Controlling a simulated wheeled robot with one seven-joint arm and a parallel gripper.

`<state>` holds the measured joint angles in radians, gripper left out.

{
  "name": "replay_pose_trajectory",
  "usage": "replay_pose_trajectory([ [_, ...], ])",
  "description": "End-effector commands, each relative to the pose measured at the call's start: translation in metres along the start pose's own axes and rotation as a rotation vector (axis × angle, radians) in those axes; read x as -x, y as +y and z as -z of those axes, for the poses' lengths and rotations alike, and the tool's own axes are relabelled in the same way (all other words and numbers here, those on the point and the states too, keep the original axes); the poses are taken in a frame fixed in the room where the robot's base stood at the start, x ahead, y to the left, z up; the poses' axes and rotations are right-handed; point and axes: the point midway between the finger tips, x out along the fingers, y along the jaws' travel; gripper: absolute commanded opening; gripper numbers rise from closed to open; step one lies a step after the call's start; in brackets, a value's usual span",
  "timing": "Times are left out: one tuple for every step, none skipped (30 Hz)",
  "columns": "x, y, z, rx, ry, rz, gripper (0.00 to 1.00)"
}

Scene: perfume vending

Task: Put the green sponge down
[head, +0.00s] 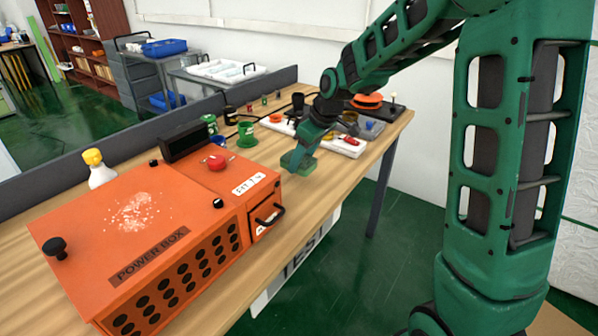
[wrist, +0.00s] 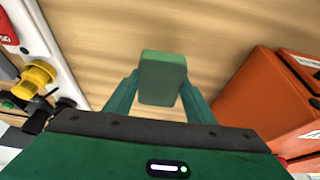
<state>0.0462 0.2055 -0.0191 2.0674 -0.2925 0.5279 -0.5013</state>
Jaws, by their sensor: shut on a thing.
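The green sponge (wrist: 163,78) is a block between my two fingertips in the wrist view, with the wooden table beyond it. In the head view the sponge (head: 298,162) is at the table's front part, just right of the orange power box. My gripper (head: 303,151) points down and is shut on the sponge; it also shows in the wrist view (wrist: 160,90). The sponge is close to the wooden table top (head: 330,168). I cannot tell whether it touches the table.
The orange power box (head: 150,225) stands left of my gripper, with a red button on top. A white tray (head: 345,148) with small parts lies behind and right. The table's front edge is near; bare wood surrounds the sponge.

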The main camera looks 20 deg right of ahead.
Motion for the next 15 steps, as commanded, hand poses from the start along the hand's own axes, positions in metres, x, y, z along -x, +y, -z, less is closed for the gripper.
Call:
replay_pose_trajectory([
  [-0.003, -0.001, -0.001, 0.001, -0.001, 0.001, 0.32],
  [-0.005, -0.001, -0.001, 0.002, -0.001, 0.001, 0.32],
  [-0.007, -0.002, -0.002, 0.002, -0.001, 0.002, 0.32],
  [-0.009, -0.002, -0.003, 0.003, -0.001, 0.002, 0.32],
  [-0.012, -0.002, -0.004, 0.003, -0.001, 0.002, 0.32],
  [-0.016, -0.002, -0.005, 0.003, -0.001, 0.003, 0.32],
  [-0.019, -0.003, -0.007, 0.003, -0.002, 0.003, 0.32],
  [-0.023, -0.003, -0.009, 0.003, -0.003, 0.003, 0.32],
  [-0.029, -0.003, -0.011, 0.003, -0.002, 0.003, 0.32],
  [-0.033, -0.003, -0.012, 0.002, -0.003, 0.004, 0.32],
  [-0.035, -0.003, -0.013, 0.002, -0.002, 0.003, 0.32],
  [-0.038, -0.002, -0.014, 0.003, -0.001, 0.002, 0.32],
  [-0.039, -0.002, -0.014, 0.003, 0.000, 0.001, 0.32],
  [-0.039, -0.002, -0.015, 0.003, 0.000, 0.001, 0.32],
  [-0.039, -0.002, -0.014, 0.003, 0.001, 0.000, 0.32],
])
